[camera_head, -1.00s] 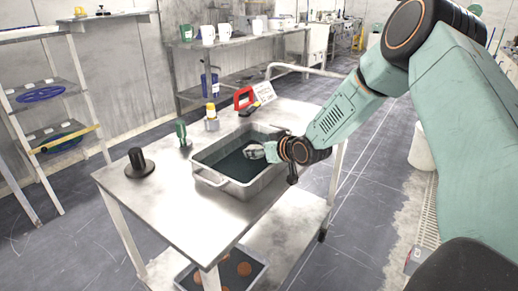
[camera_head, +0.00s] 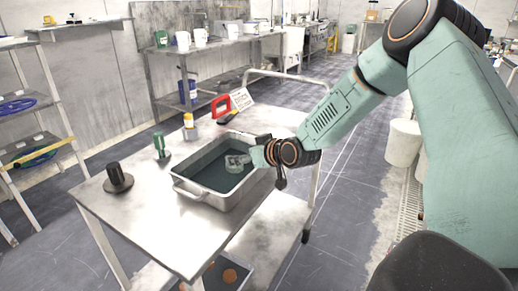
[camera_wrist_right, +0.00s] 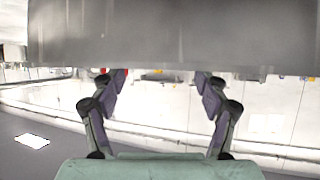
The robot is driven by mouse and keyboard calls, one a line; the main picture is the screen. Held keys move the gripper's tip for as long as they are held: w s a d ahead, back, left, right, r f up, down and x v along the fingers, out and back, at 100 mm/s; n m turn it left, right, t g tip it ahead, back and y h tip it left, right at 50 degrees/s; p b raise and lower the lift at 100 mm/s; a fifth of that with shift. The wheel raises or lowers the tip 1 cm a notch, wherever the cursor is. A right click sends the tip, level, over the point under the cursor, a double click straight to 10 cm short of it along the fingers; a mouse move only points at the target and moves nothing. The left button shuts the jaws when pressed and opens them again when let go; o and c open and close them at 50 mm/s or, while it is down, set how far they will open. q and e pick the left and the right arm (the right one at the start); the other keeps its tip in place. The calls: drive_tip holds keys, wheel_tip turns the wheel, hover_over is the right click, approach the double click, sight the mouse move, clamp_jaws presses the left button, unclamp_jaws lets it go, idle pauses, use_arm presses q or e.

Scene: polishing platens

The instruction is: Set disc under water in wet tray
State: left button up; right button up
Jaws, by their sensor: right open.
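The wet tray (camera_head: 186,192) is a grey metal pan with end handles on the steel table, holding dark water (camera_head: 205,172). My right gripper (camera_head: 236,161) reaches in over the tray's right wall, its fingers low at the water and looking pale and blurred. It is open; the wrist view shows the two fingers (camera_wrist_right: 158,88) spread apart with nothing visible between them. A broad grey surface fills the top of that view; I cannot tell what it is. I cannot make out a disc in the tray. My left gripper is out of view.
On the table stand a black knobbed piece (camera_head: 118,178), a green-handled item (camera_head: 160,147), a yellow-capped bottle (camera_head: 189,126) and a red-framed item (camera_head: 221,107). Orange discs (camera_head: 230,276) lie below the table.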

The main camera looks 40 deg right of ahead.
drive_tip(key=p+v, duration=0.3)
drive_tip(key=v, duration=0.2)
drive_tip(key=shift+s+r, duration=0.1)
drive_tip(key=shift+r, duration=0.15)
drive_tip(key=p+v, duration=0.3)
drive_tip(key=shift+s, duration=0.1)
drive_tip(key=shift+f, duration=0.15)
idle(3.1)
